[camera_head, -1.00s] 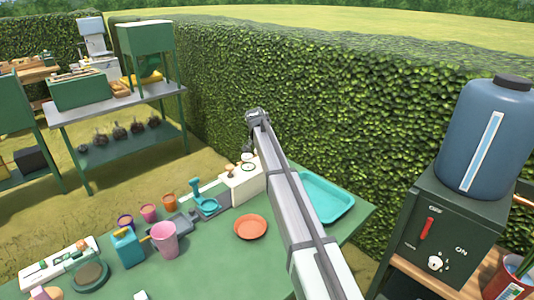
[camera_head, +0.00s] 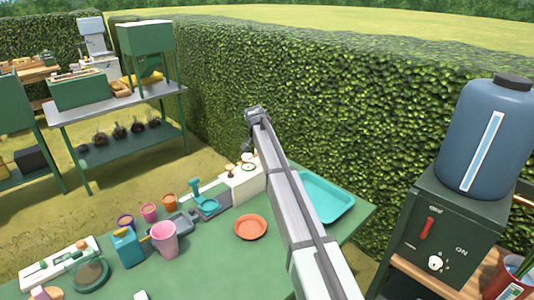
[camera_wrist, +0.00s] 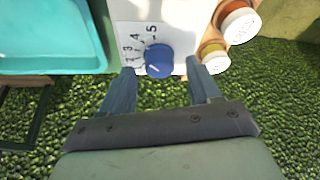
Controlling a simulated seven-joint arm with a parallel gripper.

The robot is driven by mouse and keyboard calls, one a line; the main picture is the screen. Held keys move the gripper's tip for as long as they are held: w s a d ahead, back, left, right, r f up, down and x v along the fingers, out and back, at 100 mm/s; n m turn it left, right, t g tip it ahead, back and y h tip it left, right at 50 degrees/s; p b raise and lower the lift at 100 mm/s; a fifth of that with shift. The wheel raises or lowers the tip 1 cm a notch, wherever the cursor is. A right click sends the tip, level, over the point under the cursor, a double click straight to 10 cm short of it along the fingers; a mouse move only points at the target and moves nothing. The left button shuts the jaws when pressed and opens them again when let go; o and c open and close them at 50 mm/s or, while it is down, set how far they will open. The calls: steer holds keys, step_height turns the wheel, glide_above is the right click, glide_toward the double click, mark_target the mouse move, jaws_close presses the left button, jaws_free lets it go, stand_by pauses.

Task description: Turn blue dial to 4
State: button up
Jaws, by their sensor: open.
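The blue dial (camera_wrist: 158,62) sits on a white panel (camera_wrist: 130,12) with printed numbers; 2, 3, 4 and 5 can be read around it. A small white mark on the dial points to the lower left, away from the 4. My gripper (camera_wrist: 160,66) is open, with one finger on each side of the dial; I cannot tell whether either touches it. In the head view the white box (camera_head: 240,186) stands at the table's back edge. My arm hides part of it, and the dial does not show there.
Two white-topped round buttons, one orange-sided (camera_wrist: 238,22) and one yellow-sided (camera_wrist: 214,58), lie right of the dial, close to the right finger. A turquoise tray (camera_head: 328,197) is beside the box. An orange plate (camera_head: 250,227) and a pink cup (camera_head: 164,238) stand on the green table.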

steer(key=v, duration=1.2)
steer(key=shift+s+r, duration=0.15)
steer(key=shift+r, duration=0.2)
steer(key=shift+a, duration=0.1)
